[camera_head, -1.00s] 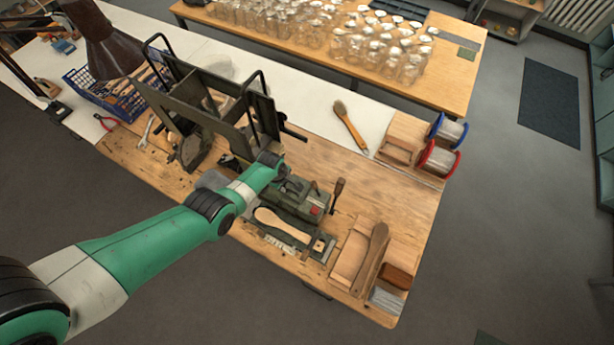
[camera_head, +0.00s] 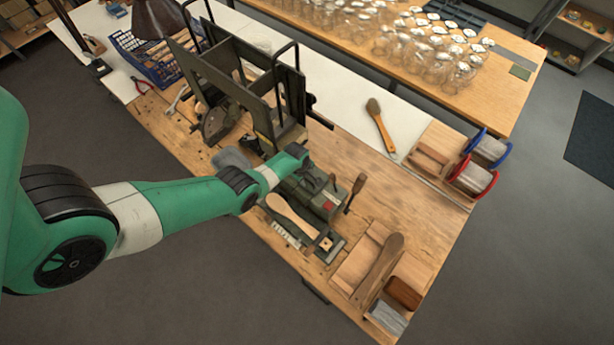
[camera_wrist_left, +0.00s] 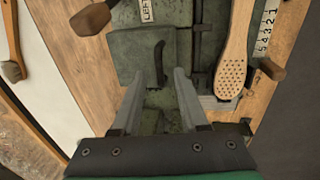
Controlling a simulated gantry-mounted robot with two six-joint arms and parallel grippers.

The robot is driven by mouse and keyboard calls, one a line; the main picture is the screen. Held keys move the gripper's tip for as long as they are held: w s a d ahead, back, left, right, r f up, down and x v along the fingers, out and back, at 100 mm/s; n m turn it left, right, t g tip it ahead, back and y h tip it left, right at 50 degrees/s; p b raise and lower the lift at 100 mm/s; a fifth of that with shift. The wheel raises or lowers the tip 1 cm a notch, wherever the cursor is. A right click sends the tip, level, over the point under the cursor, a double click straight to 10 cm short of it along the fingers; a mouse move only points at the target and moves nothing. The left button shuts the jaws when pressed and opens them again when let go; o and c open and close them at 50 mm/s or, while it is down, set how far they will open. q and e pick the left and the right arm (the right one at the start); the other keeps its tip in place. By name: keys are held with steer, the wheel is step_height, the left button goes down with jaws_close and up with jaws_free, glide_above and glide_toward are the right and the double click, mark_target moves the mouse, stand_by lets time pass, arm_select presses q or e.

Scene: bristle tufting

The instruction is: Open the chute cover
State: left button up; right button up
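The green tufting machine (camera_head: 312,190) sits on the wooden bench. In the left wrist view its green housing (camera_wrist_left: 135,22) has a flat panel with a dark upright handle (camera_wrist_left: 159,60), which I take to be the chute cover's. The panel looks shut. My left gripper (camera_wrist_left: 160,100) is open, its two grey fingers pointing at the panel, one on each side of the handle. I cannot tell if they touch it. In the head view the left gripper's end (camera_head: 296,156) is over the machine's back left, fingers hardly visible. My right gripper is not in view.
A paddle-shaped wooden brush body (camera_head: 290,214) lies beside the machine, and a crank handle (camera_head: 355,190) rises at its right. A tall dark metal frame (camera_head: 235,75) stands behind.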

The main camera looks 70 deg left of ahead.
arm_select(q)
jaws_close()
stand_by(1.3)
